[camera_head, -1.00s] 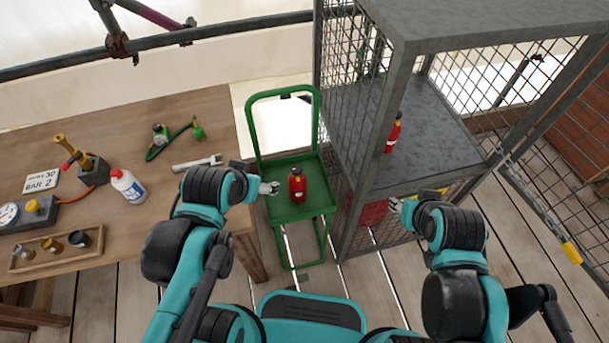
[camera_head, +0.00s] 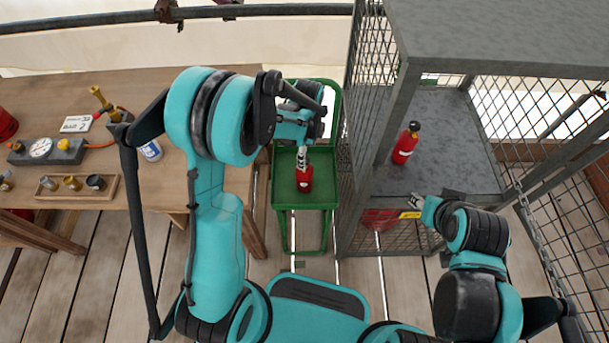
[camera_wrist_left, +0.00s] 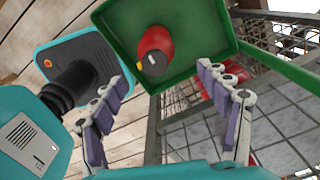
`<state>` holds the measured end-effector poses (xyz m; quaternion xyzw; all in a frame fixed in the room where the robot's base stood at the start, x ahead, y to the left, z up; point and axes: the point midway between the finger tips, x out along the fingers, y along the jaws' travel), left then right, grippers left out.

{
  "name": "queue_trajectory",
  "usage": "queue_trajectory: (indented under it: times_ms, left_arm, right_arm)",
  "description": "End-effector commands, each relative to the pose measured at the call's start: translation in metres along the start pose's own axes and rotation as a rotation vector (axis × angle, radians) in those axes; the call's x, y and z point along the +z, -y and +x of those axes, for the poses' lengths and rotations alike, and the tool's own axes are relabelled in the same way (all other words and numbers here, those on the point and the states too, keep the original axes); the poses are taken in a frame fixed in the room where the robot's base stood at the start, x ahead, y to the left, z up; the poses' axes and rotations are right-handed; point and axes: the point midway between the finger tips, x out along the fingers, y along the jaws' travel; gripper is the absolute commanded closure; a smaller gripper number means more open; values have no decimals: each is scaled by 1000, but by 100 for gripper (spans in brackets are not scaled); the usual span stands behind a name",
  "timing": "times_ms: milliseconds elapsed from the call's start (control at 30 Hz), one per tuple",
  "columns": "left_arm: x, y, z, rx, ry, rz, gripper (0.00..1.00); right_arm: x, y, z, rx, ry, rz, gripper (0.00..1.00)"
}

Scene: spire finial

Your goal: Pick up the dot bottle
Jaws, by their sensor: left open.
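A red bottle (camera_head: 304,182) stands on the green trolley's tray (camera_head: 328,190). In the left wrist view this bottle (camera_wrist_left: 154,48) has a dark cap with a pale stripe; I see no dot on it. A second red bottle (camera_head: 405,144) with a dark top stands on the cage shelf. I cannot tell which bottle bears a dot. My left gripper (camera_head: 301,158) is over the trolley bottle, pointing down at it. In the left wrist view its fingers (camera_wrist_left: 158,74) are spread, with the bottle beyond them. My right gripper (camera_head: 416,202) is in front of the cage, apart from both bottles.
The mesh cage (camera_head: 388,185) stands close to the trolley's right side. The wooden table (camera_head: 160,90) is at left, with a gauge box (camera_head: 45,152), a small tray of cups (camera_head: 75,186) and a white bottle (camera_head: 150,150) partly behind my left arm.

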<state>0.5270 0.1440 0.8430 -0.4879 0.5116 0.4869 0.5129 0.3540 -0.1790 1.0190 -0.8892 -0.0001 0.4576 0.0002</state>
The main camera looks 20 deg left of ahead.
Motion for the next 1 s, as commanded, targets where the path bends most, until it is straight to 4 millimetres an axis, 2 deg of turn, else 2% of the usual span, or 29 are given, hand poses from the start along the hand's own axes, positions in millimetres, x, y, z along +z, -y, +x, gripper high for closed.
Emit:
queue_trajectory:
  times_ms: [200, 367, 600, 833, 867, 1000]
  left_arm:
    - [0, 0, 27, 4, 0, 10, 24]
    - [3, -2, 41, 4, 0, 9, 24]
    - [6, -5, 77, 3, 0, 9, 24]
    - [6, -5, 78, 3, 0, 8, 24]
    - [6, -5, 78, 3, 0, 8, 27]
    - [6, -5, 78, 3, 0, 8, 64]
  right_arm:
    - [6, 0, 8, 0, 0, 0, 60]
    - [10, 0, 15, 0, 0, 0, 60]
    - [21, 0, 29, 0, 0, 0, 60]
    - [20, 0, 28, 0, 0, 0, 60]
    - [20, 0, 28, 0, 0, 0, 60]
    - [20, 0, 28, 0, 0, 0, 60]
